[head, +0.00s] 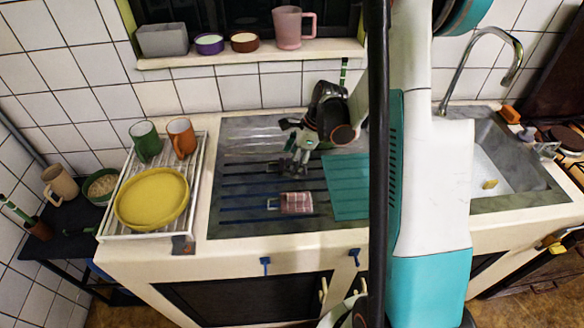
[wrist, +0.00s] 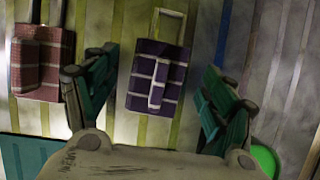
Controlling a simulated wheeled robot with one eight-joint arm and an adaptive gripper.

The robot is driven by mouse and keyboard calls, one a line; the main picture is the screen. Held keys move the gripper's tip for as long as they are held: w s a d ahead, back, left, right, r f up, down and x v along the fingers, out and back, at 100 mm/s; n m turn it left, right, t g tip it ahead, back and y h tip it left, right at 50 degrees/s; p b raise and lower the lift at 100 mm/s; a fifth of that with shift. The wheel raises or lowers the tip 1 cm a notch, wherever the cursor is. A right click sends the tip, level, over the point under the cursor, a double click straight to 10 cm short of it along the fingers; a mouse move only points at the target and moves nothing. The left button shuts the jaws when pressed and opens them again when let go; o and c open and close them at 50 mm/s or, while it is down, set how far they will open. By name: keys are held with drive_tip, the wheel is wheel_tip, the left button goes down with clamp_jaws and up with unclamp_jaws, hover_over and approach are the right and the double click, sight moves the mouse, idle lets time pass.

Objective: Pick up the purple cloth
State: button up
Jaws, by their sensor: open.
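The purple cloth (wrist: 157,75) has white check lines and a pale wire-like frame at its top in the wrist view. It lies on a striped surface between the two fingers of my gripper (wrist: 160,65), which are apart with the cloth showing between them. I cannot tell whether the fingers touch it. In the head view my gripper (head: 300,160) is over the ribbed drainer beside the sink.
A pink checked cloth (head: 297,202) lies nearby, left of the purple one in the wrist view (wrist: 40,65). A teal mat (head: 345,186) lies right of it. A white rack (head: 117,222) with a yellow plate (head: 152,198) stands left. The sink (head: 505,165) is right.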

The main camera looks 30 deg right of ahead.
drive_tip(key=c, duration=1.1)
drive_tip(key=shift+r, duration=0.1)
